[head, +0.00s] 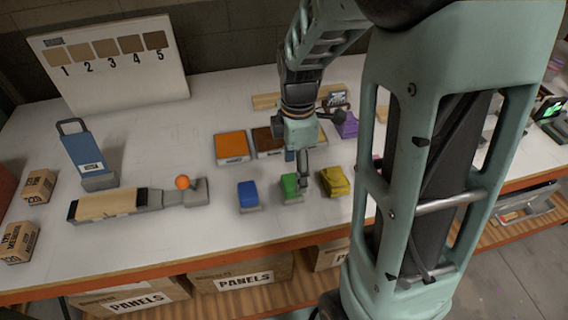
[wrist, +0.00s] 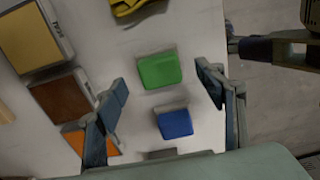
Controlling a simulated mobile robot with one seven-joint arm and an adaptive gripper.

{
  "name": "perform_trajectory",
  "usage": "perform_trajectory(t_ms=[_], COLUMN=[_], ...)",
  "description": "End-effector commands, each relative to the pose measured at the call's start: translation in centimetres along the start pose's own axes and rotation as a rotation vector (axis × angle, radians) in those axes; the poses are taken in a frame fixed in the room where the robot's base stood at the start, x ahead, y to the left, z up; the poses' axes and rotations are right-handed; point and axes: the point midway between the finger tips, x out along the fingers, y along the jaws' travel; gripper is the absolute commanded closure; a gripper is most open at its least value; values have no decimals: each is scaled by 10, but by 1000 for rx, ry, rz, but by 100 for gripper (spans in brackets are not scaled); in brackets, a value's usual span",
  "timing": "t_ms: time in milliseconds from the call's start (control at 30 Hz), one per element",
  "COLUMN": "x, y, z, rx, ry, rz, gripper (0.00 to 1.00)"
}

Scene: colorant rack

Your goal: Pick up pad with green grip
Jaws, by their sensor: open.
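The pad with the green grip (head: 289,186) stands on the white table between the pad with the blue grip (head: 248,192) and the pad with the yellow grip (head: 334,180). My gripper (head: 303,180) is just above or beside the green pad in the head view and partly covers it. In the wrist view, the green pad (wrist: 160,70) lies between and a little beyond the open fingertips of my gripper (wrist: 164,80). The blue pad (wrist: 174,122) shows closer to the palm, also between the fingers. Nothing is held.
An orange tray (head: 232,146) and a brown tray (head: 268,140) lie behind the pads. A purple pad (head: 347,126) is farther back. The table's front edge is close to the pads.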

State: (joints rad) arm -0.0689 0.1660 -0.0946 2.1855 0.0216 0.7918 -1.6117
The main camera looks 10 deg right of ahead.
Motion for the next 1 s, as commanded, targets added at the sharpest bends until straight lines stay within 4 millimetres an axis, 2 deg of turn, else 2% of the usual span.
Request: perform_trajectory(t_ms=[400, 733, 1000], x=[47, 53, 53], y=[1, 2, 2], z=[-4, -4, -4], rx=[1, 0, 1], ry=[0, 0, 0], rz=[-2, 2, 2], gripper=[36, 36, 66])
